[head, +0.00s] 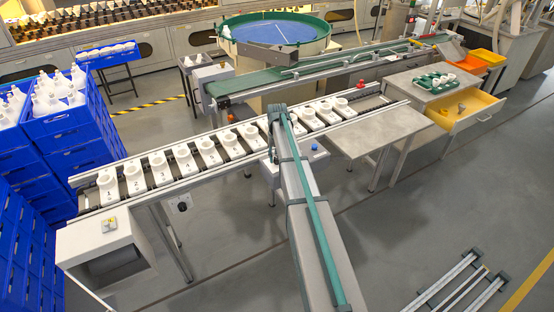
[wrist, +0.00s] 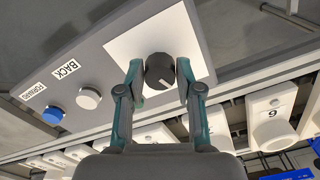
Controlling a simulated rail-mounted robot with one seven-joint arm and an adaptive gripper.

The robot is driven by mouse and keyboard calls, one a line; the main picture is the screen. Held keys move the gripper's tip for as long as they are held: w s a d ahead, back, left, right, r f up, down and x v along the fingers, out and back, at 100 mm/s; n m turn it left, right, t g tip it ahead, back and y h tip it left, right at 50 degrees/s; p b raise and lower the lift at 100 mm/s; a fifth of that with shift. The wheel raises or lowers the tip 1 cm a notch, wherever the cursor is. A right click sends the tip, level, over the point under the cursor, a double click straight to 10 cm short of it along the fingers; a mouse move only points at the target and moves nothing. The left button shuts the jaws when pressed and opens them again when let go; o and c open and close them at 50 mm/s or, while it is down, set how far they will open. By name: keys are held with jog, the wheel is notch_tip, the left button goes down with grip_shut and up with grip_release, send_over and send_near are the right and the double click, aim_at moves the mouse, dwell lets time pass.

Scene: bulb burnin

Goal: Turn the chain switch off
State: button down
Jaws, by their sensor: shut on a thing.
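The chain switch is a black rotary knob (wrist: 158,66) on a white plate of a grey control panel (wrist: 112,62), in the wrist view. Its white pointer mark slants at its lower right side. My gripper (wrist: 159,76) has one teal-edged finger on each side of the knob and is shut on it. Left of the knob are a white button (wrist: 88,98) labelled BACK and a blue button (wrist: 53,114) labelled FORWARD. In the head view the panel (head: 309,157) is at the chain conveyor's front side; my arm hides the knob.
A chain conveyor (head: 108,208) with numbered white sockets runs beside the panel. A grey table (head: 385,128) and an open yellow drawer (head: 466,112) stand to the right. Blue crates (head: 65,130) are stacked at left. The floor in front is mostly clear.

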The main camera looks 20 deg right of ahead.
jog(key=shift+n+b, duration=0.3)
jog(key=shift+n, duration=1)
jog(key=c, duration=0.8)
grip_release()
jog(key=shift+o, duration=0.2)
jog(key=shift+r, duration=0.1)
notch_tip(320, 180, up, 12)
